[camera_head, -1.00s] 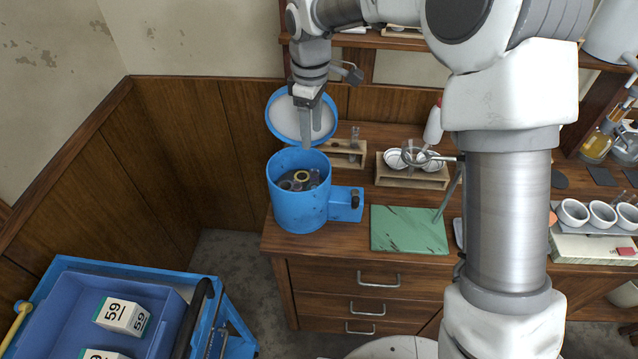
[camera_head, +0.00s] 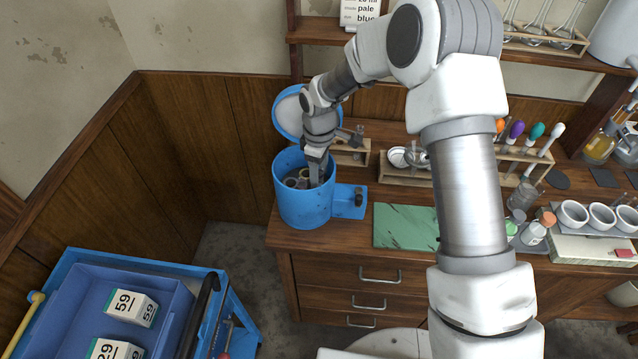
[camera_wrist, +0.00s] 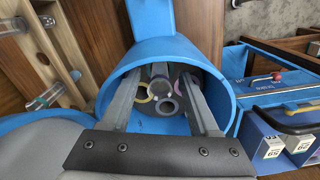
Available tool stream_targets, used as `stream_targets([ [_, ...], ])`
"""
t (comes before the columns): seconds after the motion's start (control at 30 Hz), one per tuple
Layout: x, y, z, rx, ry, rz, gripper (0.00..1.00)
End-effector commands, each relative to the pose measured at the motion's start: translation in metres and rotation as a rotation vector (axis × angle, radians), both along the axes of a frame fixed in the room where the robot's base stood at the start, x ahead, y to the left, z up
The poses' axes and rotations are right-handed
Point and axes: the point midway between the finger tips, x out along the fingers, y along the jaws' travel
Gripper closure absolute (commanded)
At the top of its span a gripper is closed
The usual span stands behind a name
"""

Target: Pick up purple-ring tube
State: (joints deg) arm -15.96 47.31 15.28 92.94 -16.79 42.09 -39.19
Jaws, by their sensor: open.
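The blue round container (camera_head: 302,212) stands on the bench with its lid tipped open behind it. Several ring-topped tubes stand inside. In the wrist view, a tube with a purplish ring (camera_wrist: 179,88) seems to be at the right of the cluster, though the colours are dim. A yellowish ring (camera_wrist: 143,95) is at the left and a grey ring (camera_wrist: 167,107) is nearest. My gripper (camera_head: 316,180) points down into the container. In the wrist view my gripper (camera_wrist: 160,80) is open, its fingers on either side of the cluster. Contact with any tube cannot be told.
The blue container wall (camera_wrist: 226,90) surrounds the fingers closely. The open lid (camera_head: 289,112) is behind my gripper. A wooden rack (camera_head: 350,152) stands to the right, and a green mat (camera_head: 404,226) lies clear. A blue cart (camera_head: 150,262) with boxes is at the lower left.

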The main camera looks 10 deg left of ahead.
Motion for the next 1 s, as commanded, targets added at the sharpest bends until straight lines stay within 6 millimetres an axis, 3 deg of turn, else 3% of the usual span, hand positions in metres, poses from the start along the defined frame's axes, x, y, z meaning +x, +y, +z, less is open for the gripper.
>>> stream_targets([
  [0.3, 0.0004, 0.0003, -0.0057, 0.001, -0.002, 0.0, 0.4],
  [0.63, 0.0004, 0.0003, -0.0054, 0.001, -0.002, 0.001, 1.0],
  [1.0, 0.0009, 0.0004, 0.0006, 0.001, -0.003, 0.0, 1.0],
])
